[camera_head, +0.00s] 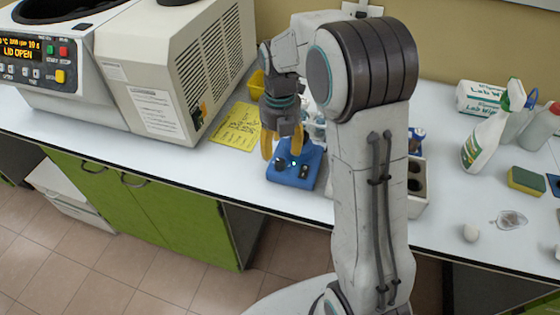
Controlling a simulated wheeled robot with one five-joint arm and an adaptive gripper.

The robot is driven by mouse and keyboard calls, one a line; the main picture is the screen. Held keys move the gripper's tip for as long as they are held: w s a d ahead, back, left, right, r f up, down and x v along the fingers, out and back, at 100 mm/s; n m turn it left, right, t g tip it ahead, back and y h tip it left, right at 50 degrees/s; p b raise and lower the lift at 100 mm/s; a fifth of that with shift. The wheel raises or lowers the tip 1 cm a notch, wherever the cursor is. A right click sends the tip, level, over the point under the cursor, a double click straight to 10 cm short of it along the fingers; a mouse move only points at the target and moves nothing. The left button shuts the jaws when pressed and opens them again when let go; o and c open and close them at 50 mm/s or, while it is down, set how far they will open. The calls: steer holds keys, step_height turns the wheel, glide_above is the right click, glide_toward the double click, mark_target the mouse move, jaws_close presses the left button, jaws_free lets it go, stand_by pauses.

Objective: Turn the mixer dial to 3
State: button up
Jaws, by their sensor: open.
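The mixer is a small blue box (296,178) on the white bench, in the middle of the view. Small dark knobs show on its sloping front, with a small light spot between them. I cannot read any dial marks or the setting. My gripper (281,150) has yellow fingers that are apart and point down over the mixer's upper left part. One finger is at the mixer's left edge and the other is over its top. I cannot tell whether either finger touches the mixer. My arm hides what stands just right of and behind the mixer.
A large centrifuge (160,60) with a lit "LID OPEN" display fills the left. A yellow sheet (238,127) lies beside it. A rack (418,190) stands right of my arm. A spray bottle (486,138), a sponge (526,181) and wipes (480,97) are at right.

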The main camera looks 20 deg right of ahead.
mark_target(280, 161)
steer(key=shift+f, duration=3.1)
steer(key=shift+c, duration=0.4)
jaws_close()
